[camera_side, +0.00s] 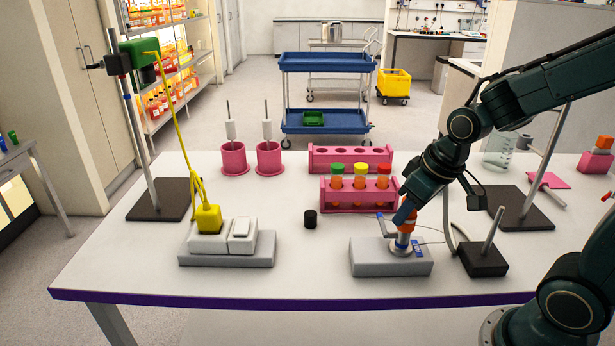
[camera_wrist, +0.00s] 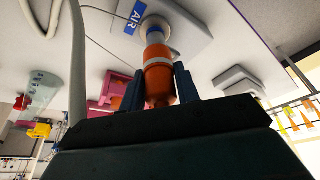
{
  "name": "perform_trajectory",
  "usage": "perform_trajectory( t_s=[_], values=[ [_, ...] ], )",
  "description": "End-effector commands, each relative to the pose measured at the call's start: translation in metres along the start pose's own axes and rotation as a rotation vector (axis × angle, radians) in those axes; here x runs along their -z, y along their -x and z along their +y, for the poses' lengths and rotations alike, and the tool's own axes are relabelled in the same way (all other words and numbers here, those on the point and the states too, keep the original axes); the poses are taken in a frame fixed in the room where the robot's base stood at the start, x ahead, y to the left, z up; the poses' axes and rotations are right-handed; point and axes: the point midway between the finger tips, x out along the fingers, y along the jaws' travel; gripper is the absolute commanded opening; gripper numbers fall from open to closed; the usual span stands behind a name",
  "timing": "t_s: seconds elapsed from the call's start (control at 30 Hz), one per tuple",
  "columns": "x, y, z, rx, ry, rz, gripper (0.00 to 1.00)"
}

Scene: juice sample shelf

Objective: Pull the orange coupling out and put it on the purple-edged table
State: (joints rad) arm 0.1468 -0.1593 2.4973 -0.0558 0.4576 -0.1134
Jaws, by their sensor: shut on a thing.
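The orange coupling (camera_wrist: 158,78) has a pale band and stands upright on the grey block with the blue AIR label (camera_side: 391,262). In the side view the coupling (camera_side: 403,241) shows below my gripper (camera_side: 404,218), partly covered by it. In the wrist view my gripper (camera_wrist: 186,84) has its two dark fingers on either side of the coupling, shut on it. The coupling's lower end meets the block's round metal fitting; I cannot tell whether it is still seated. The purple-edged table (camera_side: 300,275) is white on top and carries the block.
A dark stand with a grey rod (camera_side: 484,259) is close right of the block. A pink rack (camera_side: 358,196) with capped tubes stands behind it. A small black cap (camera_side: 310,219) and a grey socket block with a yellow plug (camera_side: 208,219) are to the left. The table's front middle is clear.

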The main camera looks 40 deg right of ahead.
Motion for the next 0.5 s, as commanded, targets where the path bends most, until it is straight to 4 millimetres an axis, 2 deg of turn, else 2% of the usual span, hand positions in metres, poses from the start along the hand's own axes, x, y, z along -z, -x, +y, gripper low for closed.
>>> perform_trajectory(
  t_s=[0.5],
  values=[
    [0.0026,0.0056,-0.0001,0.0,0.001,0.002,0.01]
  ],
)
